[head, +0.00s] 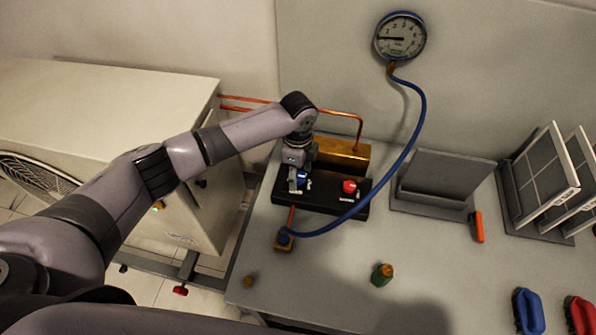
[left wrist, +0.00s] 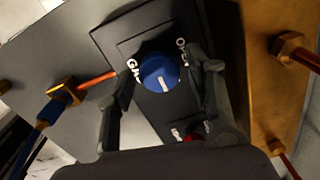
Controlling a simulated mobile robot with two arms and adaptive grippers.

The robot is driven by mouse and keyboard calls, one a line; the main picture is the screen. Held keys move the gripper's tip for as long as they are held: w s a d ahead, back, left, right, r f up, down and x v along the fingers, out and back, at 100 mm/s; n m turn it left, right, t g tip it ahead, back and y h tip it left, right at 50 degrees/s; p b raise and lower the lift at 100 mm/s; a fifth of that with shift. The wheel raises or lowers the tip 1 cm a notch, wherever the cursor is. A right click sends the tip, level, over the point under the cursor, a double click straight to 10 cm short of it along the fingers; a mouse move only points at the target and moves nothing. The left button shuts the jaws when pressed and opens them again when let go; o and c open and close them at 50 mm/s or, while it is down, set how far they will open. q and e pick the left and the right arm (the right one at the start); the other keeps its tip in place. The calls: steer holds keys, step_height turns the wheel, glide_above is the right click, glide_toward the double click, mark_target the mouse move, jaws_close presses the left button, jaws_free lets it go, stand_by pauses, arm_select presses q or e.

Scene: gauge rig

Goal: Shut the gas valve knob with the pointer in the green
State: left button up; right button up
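The gas valve knob (head: 301,176) is blue and sits on a black panel (head: 318,203). In the left wrist view the knob (left wrist: 160,71) has a white mark pointing toward the lower right, with white lettering "GAS" and a partly hidden "OPEN" beside it. My left gripper (left wrist: 157,80) is open, one finger on each side of the knob, with gaps visible. In the head view my left gripper (head: 299,180) is over the panel, partly hiding the knob. The round gauge (head: 400,37) has its black pointer toward the left; I cannot make out a green band. My right gripper is out of view.
A red knob (head: 349,187) sits on the same panel, close right. A blue hose (head: 417,130) loops from the gauge to a brass fitting (head: 284,241). A brass block (head: 342,154) stands behind. A green fitting (head: 382,274) stands in front. A grey stand (head: 440,182) is right.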

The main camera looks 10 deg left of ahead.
mark_target(298, 176)
arm_select(q)
steer(key=shift+o, duration=0.4)
step_height(298, 176, up, 12)
stand_by(0.4)
stand_by(1.8)
